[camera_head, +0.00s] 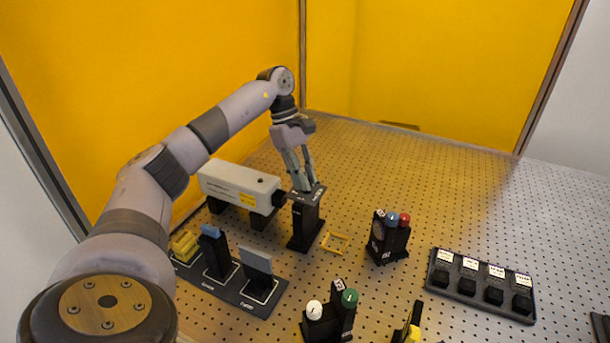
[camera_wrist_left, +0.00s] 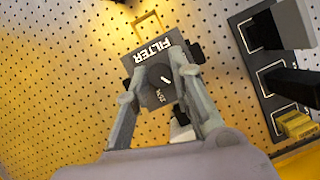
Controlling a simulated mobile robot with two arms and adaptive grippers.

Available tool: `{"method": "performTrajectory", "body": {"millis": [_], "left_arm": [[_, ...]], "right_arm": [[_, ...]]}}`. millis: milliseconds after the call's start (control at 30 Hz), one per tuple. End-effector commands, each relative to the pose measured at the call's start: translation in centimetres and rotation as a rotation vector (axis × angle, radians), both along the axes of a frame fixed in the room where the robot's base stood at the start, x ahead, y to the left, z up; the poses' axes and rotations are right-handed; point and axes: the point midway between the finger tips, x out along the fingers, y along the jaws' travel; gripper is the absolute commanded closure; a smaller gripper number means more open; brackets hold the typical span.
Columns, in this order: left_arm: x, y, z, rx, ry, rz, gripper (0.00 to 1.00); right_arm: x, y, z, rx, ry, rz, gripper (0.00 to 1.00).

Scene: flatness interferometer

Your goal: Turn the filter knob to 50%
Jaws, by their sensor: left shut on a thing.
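The black filter post (camera_head: 306,226) stands upright on the perforated table in front of the beige laser housing. Its top plate reads FILTER in the left wrist view (camera_wrist_left: 152,52). The dark filter knob (camera_wrist_left: 163,80) sits on that plate and has a short white pointer line. Small white markings show beside the knob, too small to read surely. My left gripper (camera_head: 303,187) points down onto the top of the post. In the left wrist view its fingers (camera_wrist_left: 160,84) are on both sides of the knob, shut on it. My right gripper is not in view.
The beige laser housing (camera_head: 238,186) stands just left of the post. A yellow frame (camera_head: 336,242) lies beside the post. A black mount with blue and red knobs (camera_head: 389,240) stands to the right. A rack (camera_head: 481,286) is further right, and a tray of optics (camera_head: 228,286) front left.

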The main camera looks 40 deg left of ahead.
Motion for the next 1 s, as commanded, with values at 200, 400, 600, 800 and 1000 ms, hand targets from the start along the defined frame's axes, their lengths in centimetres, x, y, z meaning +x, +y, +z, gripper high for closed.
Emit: {"method": "performTrajectory", "body": {"millis": [200,400,600,800,1000], "left_arm": [[0.1,0.1,0.2,0.000,-0.005,0.003,0.72],[0.0,0.0,0.1,0.000,-0.002,0.002,0.59],[0.0,0.0,0.1,0.000,-0.001,0.002,0.59],[0.1,0.3,0.8,0.000,-0.004,0.003,0.59],[0.1,1.7,4.2,-0.002,-0.008,0.004,0.59]], "right_arm": [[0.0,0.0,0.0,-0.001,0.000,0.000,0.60],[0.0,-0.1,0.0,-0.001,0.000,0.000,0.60],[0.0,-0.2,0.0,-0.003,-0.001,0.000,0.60],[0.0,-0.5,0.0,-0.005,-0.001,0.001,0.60],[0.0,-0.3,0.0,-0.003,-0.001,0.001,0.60]]}}
